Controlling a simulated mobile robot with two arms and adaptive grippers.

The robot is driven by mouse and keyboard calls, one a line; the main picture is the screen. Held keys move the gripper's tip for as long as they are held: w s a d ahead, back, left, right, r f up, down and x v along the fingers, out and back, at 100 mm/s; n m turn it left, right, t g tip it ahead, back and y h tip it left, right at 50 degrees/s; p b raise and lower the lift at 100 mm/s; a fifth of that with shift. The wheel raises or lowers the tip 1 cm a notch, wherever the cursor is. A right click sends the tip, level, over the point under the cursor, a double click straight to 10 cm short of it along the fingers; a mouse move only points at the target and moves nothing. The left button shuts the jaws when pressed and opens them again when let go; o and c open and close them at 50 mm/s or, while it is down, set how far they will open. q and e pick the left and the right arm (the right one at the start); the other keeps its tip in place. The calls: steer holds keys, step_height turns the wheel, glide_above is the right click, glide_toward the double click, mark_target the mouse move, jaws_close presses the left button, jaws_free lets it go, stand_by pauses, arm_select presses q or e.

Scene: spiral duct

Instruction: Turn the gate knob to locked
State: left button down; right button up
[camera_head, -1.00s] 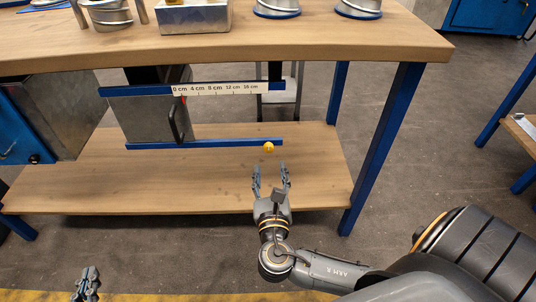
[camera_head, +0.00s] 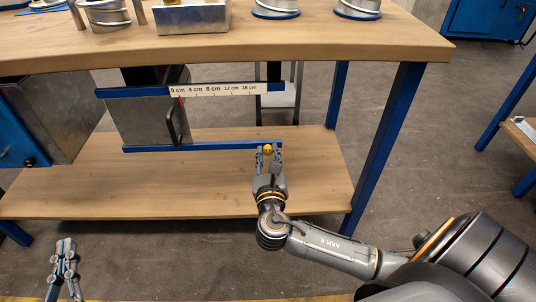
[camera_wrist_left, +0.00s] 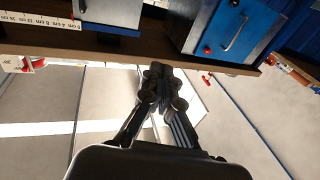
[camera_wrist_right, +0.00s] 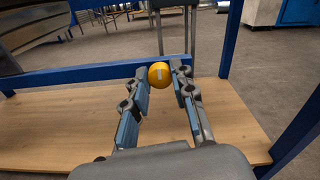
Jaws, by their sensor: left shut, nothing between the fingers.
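The yellow-orange gate knob (camera_head: 268,149) sits near the right end of the lower blue rail (camera_head: 215,146), under the worktop. My right gripper (camera_head: 269,152) is at the knob with its fingers apart. In the right wrist view the round knob (camera_wrist_right: 160,75) shows between the open fingertips, with a pale mark on its face; I cannot tell whether the fingers touch it. My left gripper (camera_head: 66,252) is low at the left, away from the knob. In the left wrist view its fingers (camera_wrist_left: 162,75) are together and empty.
A metal gate plate with a black handle (camera_head: 171,126) hangs between the blue rails, below a centimetre scale (camera_head: 215,89). A wooden lower shelf (camera_head: 200,190) lies beneath, mostly clear. A blue table leg (camera_head: 385,140) stands right of my right gripper.

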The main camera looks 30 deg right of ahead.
jaws_close()
